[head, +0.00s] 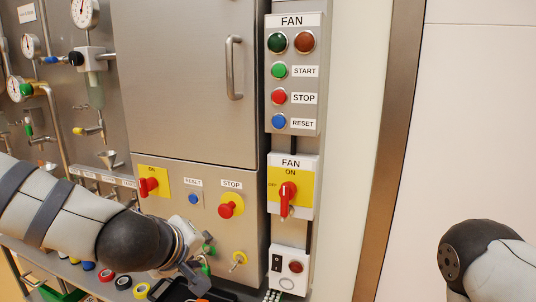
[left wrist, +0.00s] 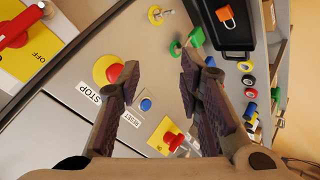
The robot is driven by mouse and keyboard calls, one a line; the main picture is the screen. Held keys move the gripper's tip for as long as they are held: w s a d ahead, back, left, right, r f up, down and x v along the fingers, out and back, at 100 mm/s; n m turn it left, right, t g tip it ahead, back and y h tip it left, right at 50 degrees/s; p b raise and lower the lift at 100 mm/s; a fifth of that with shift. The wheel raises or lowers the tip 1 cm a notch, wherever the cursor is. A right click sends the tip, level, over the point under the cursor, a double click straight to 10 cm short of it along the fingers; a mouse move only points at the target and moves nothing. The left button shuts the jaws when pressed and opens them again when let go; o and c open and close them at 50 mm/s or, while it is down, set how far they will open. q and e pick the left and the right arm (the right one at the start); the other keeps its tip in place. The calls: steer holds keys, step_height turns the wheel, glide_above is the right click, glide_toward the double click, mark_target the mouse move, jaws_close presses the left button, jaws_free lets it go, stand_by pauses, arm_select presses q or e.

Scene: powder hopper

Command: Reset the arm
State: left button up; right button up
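My left arm comes in from the left in the head view, and its gripper (head: 197,272) is low in front of the panel's lower part. In the left wrist view the left gripper (left wrist: 160,66) is open, with nothing between its fingers. Beyond the fingers are the red STOP button (left wrist: 115,73) and the blue RESET button (left wrist: 146,104). In the head view the RESET button (head: 193,199) and STOP button (head: 227,209) are above the gripper. My right arm shows at the lower right; its gripper is out of view.
The fan control box (head: 293,75) and red fan switch (head: 288,193) are on the panel's right. A black tray (left wrist: 235,38) with an orange padlock (left wrist: 226,16) and several tape rolls lie on a shelf below. Gauges and pipes fill the left. The white wall at right is clear.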

arm_select(q)
steer(key=s+a+f+m+g, duration=0.1)
steer(key=s+f+m+g, duration=0.1)
steer(key=s+f, duration=0.75)
steer(key=s+a+f+m+g, duration=0.1)
steer(key=s+f+m+g, duration=0.15)
steer(key=s+f, duration=0.7)
steer(key=s+a+f+m+g, duration=0.1)
steer(key=s+a+f+g, duration=0.1)
steer(key=s, duration=0.5)
steer(key=s+a+f+m+g+y, duration=0.1)
steer(key=s+a+f+g, duration=0.1)
steer(key=s+f, duration=0.2)
steer(key=s+a+f+m+g, duration=0.1)
steer(key=s+a+f+g, duration=0.1)
steer(key=s, duration=0.7)
steer(key=shift+s+a+f+m+y, duration=0.35)
steer(key=shift+a+f, duration=0.15)
steer(key=shift+f, duration=0.25)
steer(key=shift+w, duration=0.1)
